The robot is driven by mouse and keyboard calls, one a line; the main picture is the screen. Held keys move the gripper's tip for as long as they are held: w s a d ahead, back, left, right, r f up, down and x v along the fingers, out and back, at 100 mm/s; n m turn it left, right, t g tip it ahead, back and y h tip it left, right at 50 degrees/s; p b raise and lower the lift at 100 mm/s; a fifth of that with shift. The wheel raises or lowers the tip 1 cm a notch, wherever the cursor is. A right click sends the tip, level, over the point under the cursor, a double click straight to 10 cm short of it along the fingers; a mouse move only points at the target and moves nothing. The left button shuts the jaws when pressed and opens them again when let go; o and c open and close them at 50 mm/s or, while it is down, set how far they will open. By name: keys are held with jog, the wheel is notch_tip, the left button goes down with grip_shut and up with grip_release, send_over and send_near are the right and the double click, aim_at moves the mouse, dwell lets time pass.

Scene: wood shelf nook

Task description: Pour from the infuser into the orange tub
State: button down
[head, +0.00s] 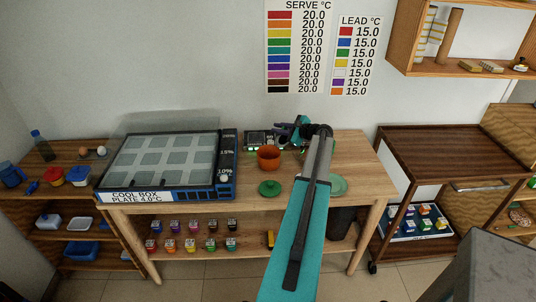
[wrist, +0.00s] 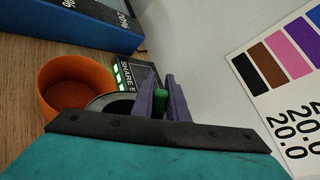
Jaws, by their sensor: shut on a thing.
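The orange tub (head: 269,159) stands upright on the wooden table, right of the cool box. In the wrist view the orange tub (wrist: 72,84) is left of my gripper and open at the top. My gripper (wrist: 159,88) has its purple fingers closed on a green upright piece (wrist: 160,101), which looks like the infuser's handle. A round pale rim with a dark inside shows between the tub and the fingers, mostly hidden by my wrist; I cannot tell its tilt or contents. In the head view my gripper (head: 297,130) is at the back of the table, right of the tub.
The cool box (head: 168,165) fills the table's left part. A green lid (head: 269,188) lies in front of the tub, and a pale green dish (head: 338,185) lies to the right. Small display units (head: 257,139) stand by the wall. The table's right end is clear.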

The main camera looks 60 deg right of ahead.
jog(key=shift+w+a+r+n+g+h, duration=0.25)
jog(key=shift+w+a+n+g, duration=0.1)
jog(key=shift+a+n, duration=0.15)
jog(key=shift+w+a+r+n+g+h, duration=0.2)
jog(key=shift+a+n+g, duration=0.15)
jog(key=shift+n, duration=0.15)
dwell(0.9)
jog(key=shift+w+a+r+n+g+h, duration=0.15)
jog(key=shift+w+a+n+g+h, duration=0.35)
jog(key=shift+a+n+g+h, duration=0.45)
dwell(1.3)
jog(key=shift+w+a+n+p, duration=0.45)
jog(key=shift+w+a+n, duration=0.25)
jog(key=shift+a, duration=0.2)
jog(key=shift+w+a+f+n+g+h+b, duration=0.25)
jog(key=shift+w+a+n+g+h+b, duration=0.35)
jog(key=shift+a+n+g+h, duration=0.3)
dwell(2.0)
